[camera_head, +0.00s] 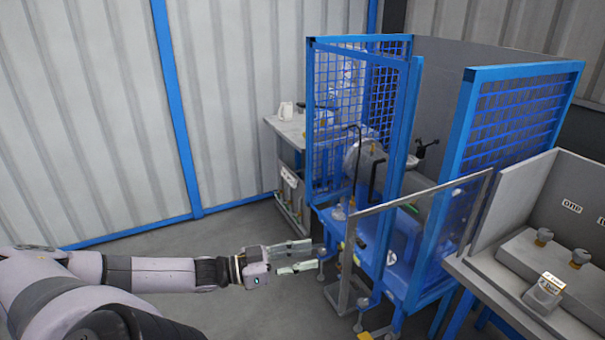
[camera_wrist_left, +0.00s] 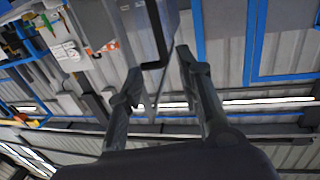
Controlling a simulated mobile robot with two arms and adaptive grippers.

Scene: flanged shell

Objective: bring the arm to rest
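My left arm comes in from the left in the head view and reaches out straight, about level. Its gripper (camera_head: 313,256) is in front of the blue caged machine (camera_head: 415,120), near the machine's lower left side. The two fingers are apart with a gap between them, and I see nothing held. In the left wrist view the gripper (camera_wrist_left: 160,62) also shows its fingers spread. A grey panel edge and a black bent bar show between and beyond them; I cannot tell how close they are. My right gripper is not in view.
A clear panel (camera_head: 420,200) stands at the machine's front, just right of the gripper. A grey bench (camera_head: 500,285) with small knobbed parts is at the right. A side table (camera_head: 290,130) stands behind. The floor (camera_head: 225,232) left of the machine is open, up to the corrugated wall.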

